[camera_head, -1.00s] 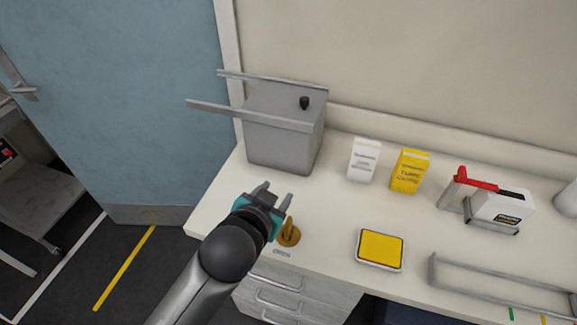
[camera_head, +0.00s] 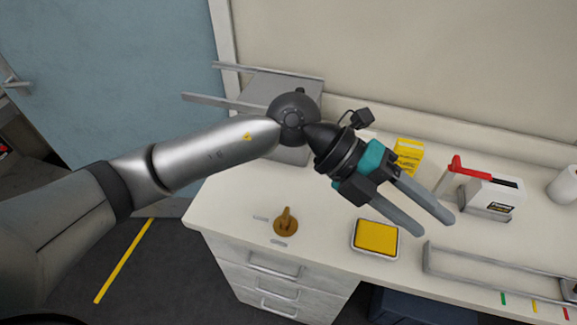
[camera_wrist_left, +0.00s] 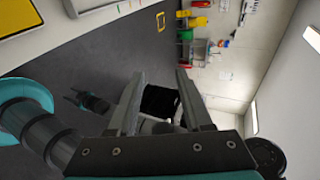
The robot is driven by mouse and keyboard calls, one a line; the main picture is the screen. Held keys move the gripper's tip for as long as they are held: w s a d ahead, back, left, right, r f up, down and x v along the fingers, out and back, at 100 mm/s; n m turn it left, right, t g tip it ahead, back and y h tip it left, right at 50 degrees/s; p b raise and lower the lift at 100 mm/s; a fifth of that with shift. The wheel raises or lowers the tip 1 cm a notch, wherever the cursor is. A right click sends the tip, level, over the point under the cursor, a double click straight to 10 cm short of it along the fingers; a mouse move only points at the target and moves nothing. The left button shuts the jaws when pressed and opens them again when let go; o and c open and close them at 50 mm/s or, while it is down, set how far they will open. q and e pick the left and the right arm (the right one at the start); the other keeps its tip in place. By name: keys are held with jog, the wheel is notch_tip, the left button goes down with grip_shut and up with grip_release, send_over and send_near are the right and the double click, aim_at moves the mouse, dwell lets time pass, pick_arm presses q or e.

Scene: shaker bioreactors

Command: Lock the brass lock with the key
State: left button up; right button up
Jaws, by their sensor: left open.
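The brass lock (camera_head: 286,225) sits on the white worktop near its front left corner. An upright brass piece stands out of its round base; I cannot make out whether this is the key in the lock. Small label plates lie beside it, too small to read. My left gripper (camera_head: 433,226) is open and empty, above the worktop well to the right of the lock. Its two fingers point down and right. In the left wrist view the fingers (camera_wrist_left: 158,92) stand apart with no held object between them, and the lock is not visible there.
A yellow-topped tray (camera_head: 376,238) lies by the left fingertips. A yellow carton (camera_head: 409,152), a white device with a red handle (camera_head: 492,196) and a metal rack (camera_head: 480,274) stand right. A grey box (camera_head: 296,157) is behind my arm.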

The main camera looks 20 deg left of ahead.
pick_arm(q)
jog(key=w+a+f+t+y, duration=0.1)
jog(key=w+a+f+y, duration=0.2)
jog(key=a+f+y, duration=0.4)
jog(key=n+t+y, duration=0.1)
jog(key=t+y, duration=0.1)
jog(key=y, duration=0.4)
send_over(285, 212)
notch_tip(285, 212, down, 15)
jog(key=shift+f+p, duration=0.1)
jog(key=shift+p, duration=0.2)
jog(key=shift+c, duration=0.2)
grip_shut()
